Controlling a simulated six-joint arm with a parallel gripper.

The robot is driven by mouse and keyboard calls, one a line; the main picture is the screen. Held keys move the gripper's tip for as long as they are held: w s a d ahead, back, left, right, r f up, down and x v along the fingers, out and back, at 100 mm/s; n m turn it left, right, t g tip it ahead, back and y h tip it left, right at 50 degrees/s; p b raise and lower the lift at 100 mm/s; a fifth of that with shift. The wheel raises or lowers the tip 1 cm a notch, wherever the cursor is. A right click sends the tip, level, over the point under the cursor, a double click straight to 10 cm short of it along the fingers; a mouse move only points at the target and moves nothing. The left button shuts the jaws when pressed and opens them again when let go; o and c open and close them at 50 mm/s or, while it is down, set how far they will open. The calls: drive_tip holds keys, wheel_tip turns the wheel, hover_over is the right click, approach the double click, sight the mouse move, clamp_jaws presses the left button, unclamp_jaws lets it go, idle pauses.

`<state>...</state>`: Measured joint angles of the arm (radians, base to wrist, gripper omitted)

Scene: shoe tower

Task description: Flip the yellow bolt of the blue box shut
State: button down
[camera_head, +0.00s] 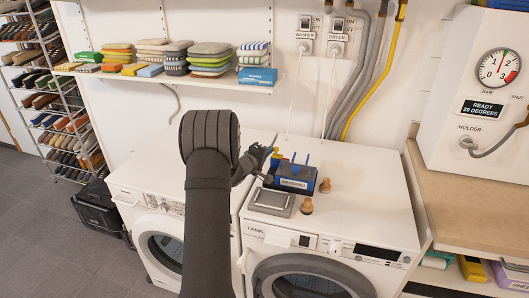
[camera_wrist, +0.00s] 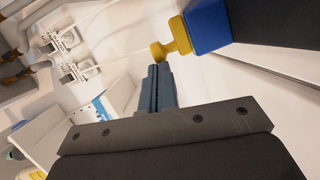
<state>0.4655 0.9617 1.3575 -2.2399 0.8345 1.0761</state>
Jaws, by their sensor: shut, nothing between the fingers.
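The blue box (camera_head: 296,178) stands on top of the right-hand white machine, with dark panels and upright blue pins. Its yellow bolt (camera_head: 276,158) shows small at the far left corner. In the wrist view the yellow bolt (camera_wrist: 180,38) sticks out from the blue corner (camera_wrist: 207,26) of the box, with a rounded knob at its free end. My gripper (camera_wrist: 157,72) is shut and empty, its tips right at the bolt's knob. I cannot tell whether they touch. In the head view my gripper (camera_head: 268,153) is at the box's left rear, partly hidden by my arm.
A grey scale-like plate (camera_head: 270,201) lies in front of the box. Two wooden knobs (camera_head: 307,206) (camera_head: 324,186) stand to its front and right. The machine top right of the box is clear.

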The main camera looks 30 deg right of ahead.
drive_tip(key=shift+s+d, duration=0.9)
drive_tip(key=w+a+v, duration=0.1)
drive_tip(key=w+v, duration=0.1)
drive_tip(key=v, duration=1.1)
drive_tip(key=shift+w+r, duration=0.2)
drive_tip(key=shift+w, duration=0.1)
drive_tip(key=shift+a, duration=0.1)
